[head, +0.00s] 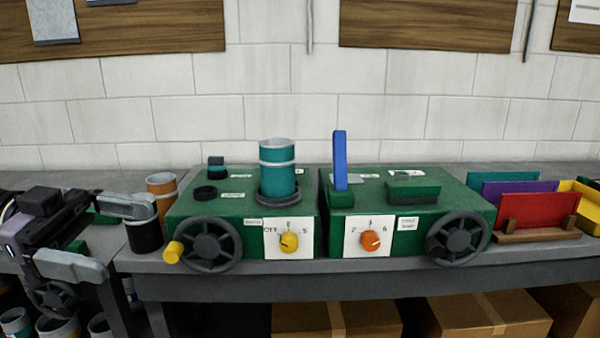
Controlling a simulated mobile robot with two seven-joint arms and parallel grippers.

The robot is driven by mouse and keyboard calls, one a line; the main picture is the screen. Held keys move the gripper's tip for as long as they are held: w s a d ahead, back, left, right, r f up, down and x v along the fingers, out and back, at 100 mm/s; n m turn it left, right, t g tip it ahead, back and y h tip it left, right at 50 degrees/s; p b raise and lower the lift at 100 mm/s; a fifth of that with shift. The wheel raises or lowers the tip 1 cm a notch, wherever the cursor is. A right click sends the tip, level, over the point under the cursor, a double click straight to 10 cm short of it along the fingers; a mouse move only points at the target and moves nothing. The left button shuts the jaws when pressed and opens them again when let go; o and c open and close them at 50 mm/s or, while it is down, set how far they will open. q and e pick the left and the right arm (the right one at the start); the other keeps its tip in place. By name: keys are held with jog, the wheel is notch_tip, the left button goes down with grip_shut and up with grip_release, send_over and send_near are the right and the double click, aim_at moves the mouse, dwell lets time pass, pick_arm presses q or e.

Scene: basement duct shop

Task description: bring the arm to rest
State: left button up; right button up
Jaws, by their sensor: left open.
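My left gripper (128,240) is at the left of the head view, in front of the bench's left part. Its two grey fingers are spread apart with nothing between them. My right gripper is not in view.
The left machine has a handwheel (210,245), a yellow knob (289,242) and a teal cylinder (277,170). A second green machine (460,196) carries an upright blue bar (340,160). Coloured panels (535,210) stand right. Boxes (335,320) lie below the bench (330,290).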

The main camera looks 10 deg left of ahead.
pick_arm(q)
jog(key=w+d+f+n+t+y+p, duration=0.1)
jog(key=w+f+n+t+y, duration=0.35)
jog(key=f, duration=0.65)
jog(key=w+f+n+t+y, duration=0.1)
jog(key=f+n+t, duration=0.6)
jog(key=f, duration=0.4)
jog(key=s+d+f+n+g+y, duration=0.1)
jog(key=s+d+f+y, duration=0.1)
jog(key=f, duration=0.5)
jog(key=s+d+f+n+g+y+p, duration=0.1)
jog(key=s+d+f+y, duration=0.2)
jog(key=s+f, duration=0.4)
jog(key=s+d+f+n+g+y, duration=0.2)
jog(key=s+d+f+y, duration=0.1)
jog(key=f, duration=0.4)
jog(key=shift+s+d+f+y, duration=0.25)
jog(key=shift+s+f+y, duration=0.1)
jog(key=shift+s, duration=0.4)
